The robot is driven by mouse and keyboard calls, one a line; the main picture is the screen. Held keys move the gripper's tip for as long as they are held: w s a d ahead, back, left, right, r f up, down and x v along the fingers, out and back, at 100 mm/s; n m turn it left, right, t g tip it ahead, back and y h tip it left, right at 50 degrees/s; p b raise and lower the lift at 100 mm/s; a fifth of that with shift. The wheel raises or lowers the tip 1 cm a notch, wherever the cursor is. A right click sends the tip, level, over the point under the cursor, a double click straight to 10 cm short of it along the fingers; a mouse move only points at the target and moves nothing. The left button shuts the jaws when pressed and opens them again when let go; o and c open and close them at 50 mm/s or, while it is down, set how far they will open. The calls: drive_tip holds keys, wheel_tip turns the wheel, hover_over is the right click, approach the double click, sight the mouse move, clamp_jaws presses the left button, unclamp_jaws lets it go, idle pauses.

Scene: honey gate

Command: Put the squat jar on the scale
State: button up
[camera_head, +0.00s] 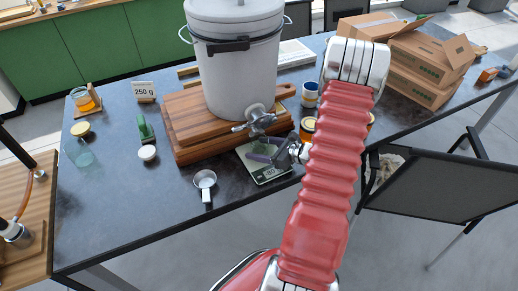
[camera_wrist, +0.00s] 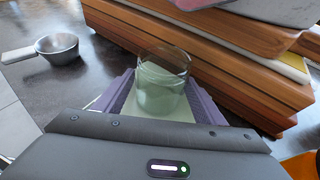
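The squat jar (camera_wrist: 163,88) is clear, pale green glass and stands upright between my purple fingers in the wrist view. My gripper (camera_wrist: 160,102) has a finger against each side of it, so it looks shut on the jar. The scale (camera_head: 268,174) is a pale green-white plate with a display, on the table in front of the wooden boards. In the head view my gripper (camera_head: 268,152) is low over the scale, and the jar is hard to make out there. The jar is over the scale's pale plate; I cannot tell whether it touches.
A white bucket (camera_head: 237,75) with a metal tap (camera_head: 256,121) stands on wooden boards (camera_head: 190,118) close behind my gripper. A metal scoop (camera_head: 205,182) lies left of the scale. Another glass jar (camera_head: 78,153) stands farther left. Cardboard boxes (camera_head: 425,70) are at the right.

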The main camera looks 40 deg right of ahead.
drive_tip(key=shift+o, duration=0.8)
drive_tip(key=shift+r, duration=0.1)
drive_tip(key=shift+s+d+r, duration=0.2)
drive_tip(key=shift+s+r, duration=0.05)
drive_tip(key=shift+s, duration=0.2)
drive_tip(key=v, duration=1.1)
drive_tip(key=shift+f, duration=0.1)
drive_tip(key=shift+f, duration=0.1)
